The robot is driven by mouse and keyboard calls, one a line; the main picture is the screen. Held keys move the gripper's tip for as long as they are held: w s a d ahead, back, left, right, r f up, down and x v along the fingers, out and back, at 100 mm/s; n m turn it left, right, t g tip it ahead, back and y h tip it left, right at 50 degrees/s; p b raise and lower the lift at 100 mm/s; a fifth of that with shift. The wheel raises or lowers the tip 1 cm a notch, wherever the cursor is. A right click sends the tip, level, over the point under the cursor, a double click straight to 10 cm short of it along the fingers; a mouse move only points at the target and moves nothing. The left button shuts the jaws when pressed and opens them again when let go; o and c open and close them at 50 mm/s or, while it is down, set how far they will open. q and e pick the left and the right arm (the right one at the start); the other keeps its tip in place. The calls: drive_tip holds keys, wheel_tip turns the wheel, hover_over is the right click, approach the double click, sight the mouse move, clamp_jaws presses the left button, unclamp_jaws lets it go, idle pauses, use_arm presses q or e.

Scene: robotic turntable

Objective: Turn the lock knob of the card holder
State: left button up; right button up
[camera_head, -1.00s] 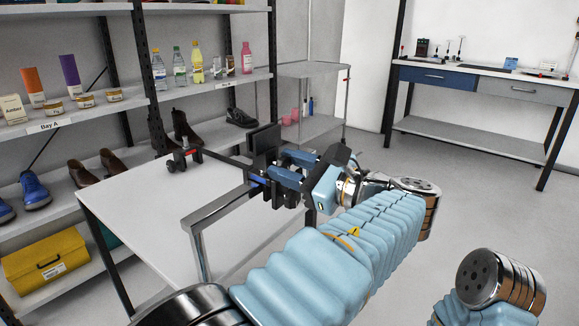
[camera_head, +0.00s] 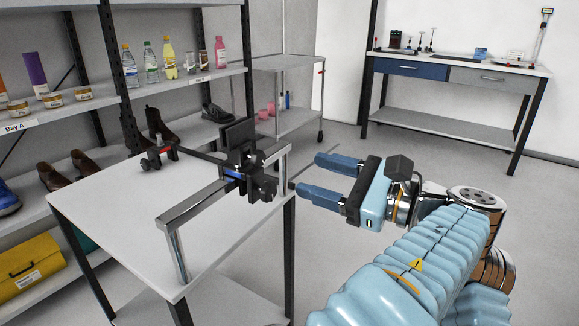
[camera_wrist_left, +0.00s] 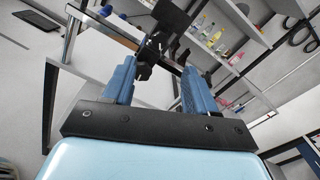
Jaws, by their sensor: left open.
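The card holder (camera_head: 238,137) is a black upright plate on a dark rail with a small blue part, mounted on a metal frame above the white table. A black knob (camera_head: 267,188) sits at its near right side, and dark knob-like parts also show in the left wrist view (camera_wrist_left: 144,71). My left gripper (camera_head: 309,175) is open and empty, to the right of the card holder and apart from it. Its two blue fingers point at the holder. In the left wrist view the open fingers (camera_wrist_left: 160,68) have the holder's dark parts beyond them. My right gripper is not in view.
The metal frame (camera_head: 205,203) stands on the white table (camera_head: 118,207). A black clamp with red (camera_head: 157,155) is at the rail's far left end. Shelves with shoes and bottles (camera_head: 169,60) stand behind. The floor right of the table is clear.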

sight(262, 158)
use_arm(q)
drive_tip(key=v, duration=0.2)
drive_tip(key=shift+s+d, duration=0.2)
drive_tip(key=shift+d, duration=0.05)
drive_tip(key=w+a+m+b, duration=0.1)
drive_tip(key=w+a, duration=0.1)
drive_tip(key=a, duration=0.1)
drive_tip(key=w+a+m+b, duration=0.2)
drive_tip(key=w+a, duration=0.1)
drive_tip(key=a, duration=0.1)
drive_tip(key=w+a+m+b, duration=0.1)
drive_tip(key=w+a+b, duration=0.1)
drive_tip(key=a, duration=0.2)
drive_tip(key=shift+w+a+r+m, duration=0.15)
drive_tip(key=shift+w+a+m, duration=0.05)
drive_tip(key=shift+w+m, duration=0.1)
